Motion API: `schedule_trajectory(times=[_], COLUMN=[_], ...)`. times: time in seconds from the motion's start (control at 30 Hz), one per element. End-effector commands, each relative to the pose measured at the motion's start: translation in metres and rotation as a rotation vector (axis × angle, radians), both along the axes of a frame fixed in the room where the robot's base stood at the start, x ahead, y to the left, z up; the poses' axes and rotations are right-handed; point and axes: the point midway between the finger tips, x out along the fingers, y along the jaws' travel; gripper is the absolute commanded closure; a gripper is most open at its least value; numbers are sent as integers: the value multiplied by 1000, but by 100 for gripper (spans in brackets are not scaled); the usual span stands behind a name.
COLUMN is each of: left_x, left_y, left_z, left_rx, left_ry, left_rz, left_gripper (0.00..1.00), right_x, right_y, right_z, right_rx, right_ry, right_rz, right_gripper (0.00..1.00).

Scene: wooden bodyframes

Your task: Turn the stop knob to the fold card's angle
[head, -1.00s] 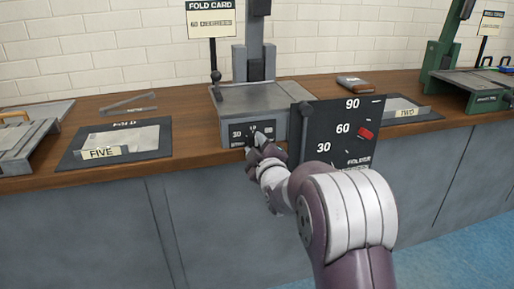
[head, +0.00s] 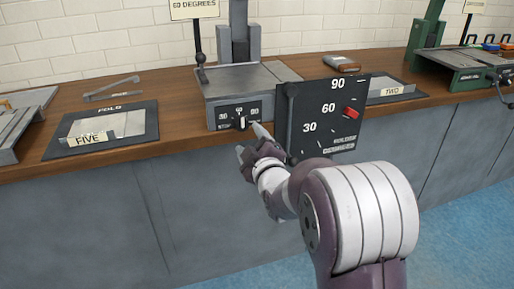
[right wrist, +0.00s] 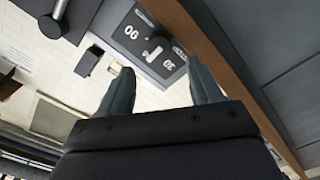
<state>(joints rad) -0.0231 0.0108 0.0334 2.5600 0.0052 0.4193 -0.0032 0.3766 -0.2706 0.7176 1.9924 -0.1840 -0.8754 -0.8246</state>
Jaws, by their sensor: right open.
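The fold card (head: 195,8), cut off by the top edge of the head view, reads 60 degrees. The stop knob (head: 241,122) is a small dark knob with a pale mark, on the dark dial plate (head: 222,114) at the front of the grey folder (head: 245,82). Its mark looks roughly upright, towards the middle number. In the right wrist view the knob (right wrist: 158,44) shows beyond the fingertips, apart from them. My right gripper (head: 250,142) is open and empty, just in front of and below the knob. My left gripper is not in view.
A large dark scale board (head: 325,118) marked 30, 60, 90, with a red pointer (head: 350,113) near 60, stands right of the knob, close to my right arm. A FIVE tray (head: 65,143) lies left, a TWO tray (head: 392,90) right. A green machine (head: 455,65) stands far right.

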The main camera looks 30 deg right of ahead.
Motion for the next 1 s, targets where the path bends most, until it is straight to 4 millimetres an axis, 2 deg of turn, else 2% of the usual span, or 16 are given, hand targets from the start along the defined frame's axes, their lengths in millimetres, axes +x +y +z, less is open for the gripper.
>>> schedule_trajectory(times=[0.1,0.3,0.87,0.93,0.97,1.0], left_x=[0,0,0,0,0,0], left_y=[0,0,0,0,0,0], left_z=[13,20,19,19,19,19], left_rx=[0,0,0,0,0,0], left_ry=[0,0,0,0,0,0], left_rz=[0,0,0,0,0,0], left_gripper=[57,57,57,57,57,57], right_x=[-28,-53,-56,-57,-59,-64], right_y=[6,12,14,12,11,9], right_z=[4,1,0,-10,-21,-41], right_rx=[1,1,5,71,123,213], right_ry=[3,2,-1,32,72,146], right_rz=[-1,-1,0,-8,-21,-50], right_gripper=[36,36,36,36,36,36])
